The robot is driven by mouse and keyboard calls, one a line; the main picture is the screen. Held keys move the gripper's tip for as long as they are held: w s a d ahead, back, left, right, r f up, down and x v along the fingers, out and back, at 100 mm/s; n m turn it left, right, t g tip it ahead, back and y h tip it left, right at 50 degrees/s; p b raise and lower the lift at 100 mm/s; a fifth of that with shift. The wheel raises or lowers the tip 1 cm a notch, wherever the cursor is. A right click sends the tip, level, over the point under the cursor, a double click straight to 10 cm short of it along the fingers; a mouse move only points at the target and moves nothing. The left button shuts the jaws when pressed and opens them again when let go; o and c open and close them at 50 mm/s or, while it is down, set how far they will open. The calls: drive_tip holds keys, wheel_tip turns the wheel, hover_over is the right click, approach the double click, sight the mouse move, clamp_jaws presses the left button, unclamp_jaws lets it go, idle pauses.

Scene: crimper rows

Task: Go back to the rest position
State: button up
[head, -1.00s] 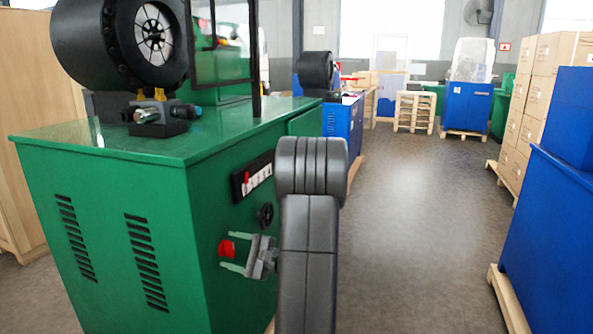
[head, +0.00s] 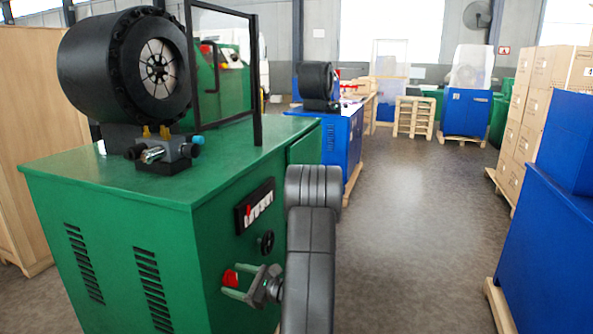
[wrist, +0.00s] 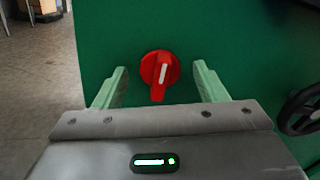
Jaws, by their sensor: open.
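My gripper (head: 238,283) is open in front of the side panel of the green crimper cabinet (head: 120,200). In the wrist view its two pale green fingers (wrist: 160,90) stand apart, one on each side of a red rotary knob (wrist: 160,72). The knob has a white mark that points nearly straight up, and it sits on the green panel. The fingers do not appear to touch it. In the head view the red knob (head: 230,278) shows at the fingertips, partly hidden by them.
A black handwheel (head: 266,242) and a switch panel (head: 255,206) are close to my gripper on the same cabinet face. A blue cabinet (head: 550,220) stands on a pallet at right. Stacked cartons (head: 535,110) stand behind it. The aisle floor (head: 400,230) between is clear.

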drive_tip(key=shift+r+m+p, duration=0.15)
drive_tip(key=shift+m+p, duration=0.95)
drive_tip(key=shift+p, duration=0.3)
drive_tip(key=shift+m, duration=0.3)
drive_tip(key=shift+p, duration=0.3)
